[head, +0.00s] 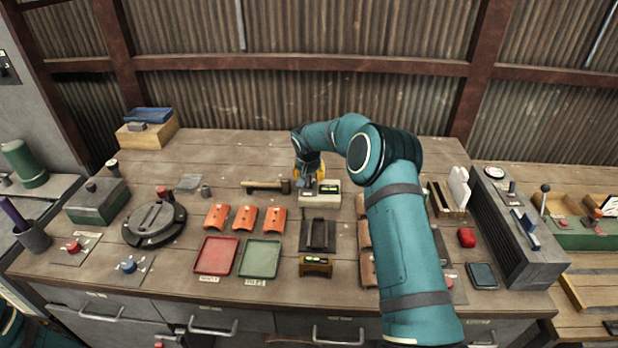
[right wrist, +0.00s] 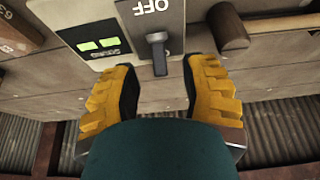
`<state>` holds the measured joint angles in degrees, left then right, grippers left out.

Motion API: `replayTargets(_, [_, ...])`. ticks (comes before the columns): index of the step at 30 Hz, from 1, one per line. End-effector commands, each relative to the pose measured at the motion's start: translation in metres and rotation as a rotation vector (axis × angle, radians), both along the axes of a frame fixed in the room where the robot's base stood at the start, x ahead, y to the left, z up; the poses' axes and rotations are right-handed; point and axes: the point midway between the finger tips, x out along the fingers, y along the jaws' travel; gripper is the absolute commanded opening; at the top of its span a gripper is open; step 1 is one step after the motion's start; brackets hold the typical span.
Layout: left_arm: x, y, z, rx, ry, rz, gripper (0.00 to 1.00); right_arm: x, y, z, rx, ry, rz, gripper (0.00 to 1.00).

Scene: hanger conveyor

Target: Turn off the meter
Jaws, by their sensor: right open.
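The meter (head: 327,201) is a pale box near the middle of the workbench, with a lit green display. In the right wrist view the meter (right wrist: 105,20) shows two green display windows, the word OFF and a dark toggle lever (right wrist: 157,50). In that picture the lever's free end points away from the OFF label, toward my gripper. My right gripper (head: 309,183) is over the meter's left part. The right wrist view shows its yellow fingers (right wrist: 160,72) open and empty, one on each side of the lever's end, with gaps. My left gripper is not in view.
A wooden-handled tool (head: 262,187) lies just left of the meter; its round end shows close to a finger (right wrist: 228,28). A black stand (head: 317,237) is in front. Orange tiles (head: 245,219), a red tray (head: 216,256) and a green tray (head: 260,258) lie left of it.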

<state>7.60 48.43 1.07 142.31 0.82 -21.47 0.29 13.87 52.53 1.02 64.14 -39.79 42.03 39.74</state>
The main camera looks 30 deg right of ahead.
Motion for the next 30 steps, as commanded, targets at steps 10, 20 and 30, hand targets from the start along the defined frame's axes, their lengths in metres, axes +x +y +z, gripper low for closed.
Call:
replayTargets(10, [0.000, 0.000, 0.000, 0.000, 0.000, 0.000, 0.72, 0.007, -0.004, -0.019, 0.000, -0.001, 0.000, 0.44])
replayTargets(20, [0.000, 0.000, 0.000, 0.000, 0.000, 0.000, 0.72, 0.007, -0.004, -0.018, 0.001, 0.000, 0.000, 0.01])
replayTargets(30, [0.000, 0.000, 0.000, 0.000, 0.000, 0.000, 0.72, 0.006, -0.004, -0.019, 0.001, 0.000, 0.000, 0.00])
